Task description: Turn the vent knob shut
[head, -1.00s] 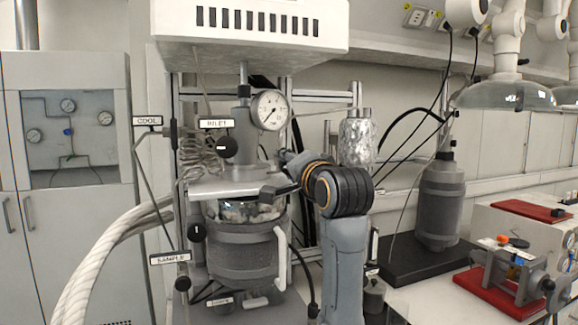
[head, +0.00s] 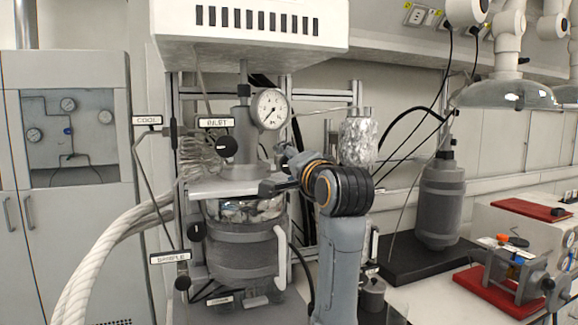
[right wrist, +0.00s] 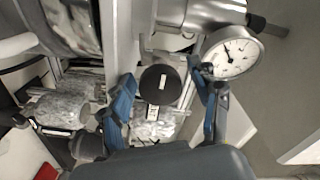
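A round black knob (right wrist: 160,82) shows in the right wrist view, with a small white label on the side below it that I cannot read. I take it for the vent knob. My right gripper (right wrist: 164,84) is open, with one blue finger on each side of this knob. Gaps show between the knob and both fingers, so I see no firm grip. In the head view my right gripper (head: 272,173) is beside the reactor head, below the gauge, and no vent label can be read there. The knob's turned position cannot be told. My left gripper is not in view.
The pressure gauge (head: 270,109) is just above my right gripper and close to one finger. The inlet knob (head: 228,146), the reactor vessel (head: 240,250) and the white hoses (head: 100,260) are to the left. A foil-wrapped bottle (head: 357,138) stands behind my wrist.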

